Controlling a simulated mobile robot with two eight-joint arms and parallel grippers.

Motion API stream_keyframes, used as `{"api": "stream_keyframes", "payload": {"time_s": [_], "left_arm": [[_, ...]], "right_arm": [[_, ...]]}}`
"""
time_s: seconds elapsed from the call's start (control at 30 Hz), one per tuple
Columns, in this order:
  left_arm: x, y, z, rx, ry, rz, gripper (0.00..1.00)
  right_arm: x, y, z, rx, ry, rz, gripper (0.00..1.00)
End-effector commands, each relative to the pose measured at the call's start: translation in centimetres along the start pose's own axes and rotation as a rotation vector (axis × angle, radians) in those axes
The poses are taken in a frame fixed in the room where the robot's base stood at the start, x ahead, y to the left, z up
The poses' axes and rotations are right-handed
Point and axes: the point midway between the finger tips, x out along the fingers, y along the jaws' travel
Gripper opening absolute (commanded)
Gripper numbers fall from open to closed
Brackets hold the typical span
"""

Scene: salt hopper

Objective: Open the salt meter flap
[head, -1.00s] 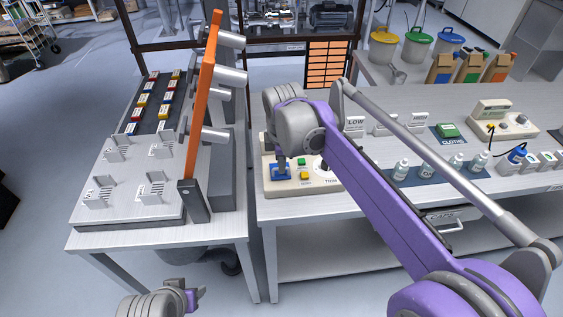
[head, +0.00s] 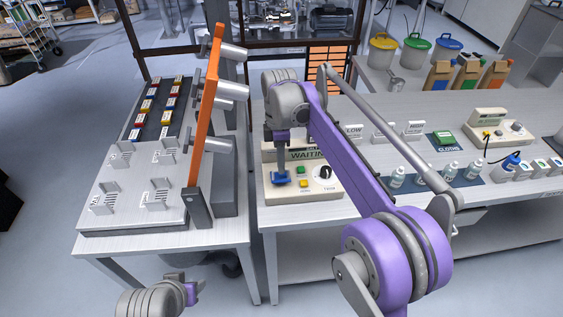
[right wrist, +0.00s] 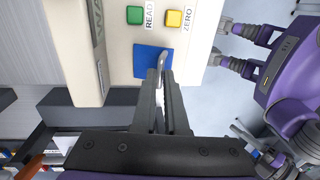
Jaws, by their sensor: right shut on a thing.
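The salt meter (head: 322,187) is a beige box on the right-hand table, with a display reading "WAITING", a green and a yellow button and a black knob. Its blue flap (head: 279,182) is at the front left corner; in the right wrist view the flap (right wrist: 146,62) looks flat against the meter's face. A thin grey handle (right wrist: 162,48) stands out from it. My right gripper (head: 282,170) points down at the flap; in the right wrist view its fingers (right wrist: 161,76) are shut on the handle. My left gripper (head: 191,293) is low at the bottom left, its fingers unclear.
The left table carries an upright orange panel (head: 207,105) and a grey plate with brackets (head: 140,195). White bottles (head: 450,172) and a second beige meter (head: 497,127) stand further right. My right arm crosses above the right-hand table.

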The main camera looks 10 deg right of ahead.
Motion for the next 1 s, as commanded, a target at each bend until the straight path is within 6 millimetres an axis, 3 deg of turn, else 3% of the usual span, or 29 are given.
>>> {"api": "stream_keyframes", "payload": {"time_s": [0.4,1.0], "left_arm": [[-2.8,0.0,-3.1,0.000,0.029,0.000,0.50],[-3.1,0.0,-3.6,0.000,0.034,0.000,0.50]], "right_arm": [[-1.1,1.9,0.0,0.000,0.001,-0.237,0.00],[-0.9,2.1,0.0,0.000,0.000,-0.295,0.00]]}}
